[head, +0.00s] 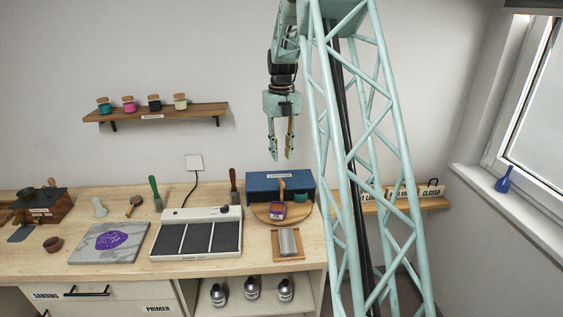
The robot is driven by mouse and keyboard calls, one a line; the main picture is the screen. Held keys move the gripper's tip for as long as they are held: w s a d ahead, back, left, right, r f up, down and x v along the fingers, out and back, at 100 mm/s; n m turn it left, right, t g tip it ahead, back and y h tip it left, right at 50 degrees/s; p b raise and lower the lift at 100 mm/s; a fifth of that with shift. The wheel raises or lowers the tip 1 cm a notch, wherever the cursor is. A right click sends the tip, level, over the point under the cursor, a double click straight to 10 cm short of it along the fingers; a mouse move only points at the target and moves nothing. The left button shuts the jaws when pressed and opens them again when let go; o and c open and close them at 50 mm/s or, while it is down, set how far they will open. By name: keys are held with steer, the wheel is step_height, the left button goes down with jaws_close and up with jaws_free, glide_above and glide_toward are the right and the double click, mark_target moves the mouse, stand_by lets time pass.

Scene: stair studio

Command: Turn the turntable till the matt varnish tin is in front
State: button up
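The turntable (262,214) is a round wooden disc on the bench, its rear part under a blue box-like cover (263,183) with a white label. A purple tin (277,211) stands at the front of the disc. A teal thing (301,198), perhaps another tin, shows at the right, partly under the cover. A light wooden upright piece (282,190) rises behind the purple tin. The tin labels are too small to read, so I cannot tell which is matt varnish.
A white panel device (197,233) stands left of the turntable, and a grey block on a wooden board (289,245) lies in front. A brown-handled tool (233,187) stands close by at left. A marble slab (109,243) lies further left. Several jars stand on a wall shelf (156,112).

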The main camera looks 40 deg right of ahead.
mark_target(281, 180)
steer(key=shift+n, duration=0.3)
steer(key=n, duration=1.1)
steer(key=r+n+p, duration=0.1)
steer(key=n, duration=1.1)
steer(key=n+p, duration=0.1)
steer(key=n, duration=1.1)
steer(key=shift+r, duration=0.4)
steer(key=shift+f, duration=0.1)
steer(key=shift+f, duration=6.8)
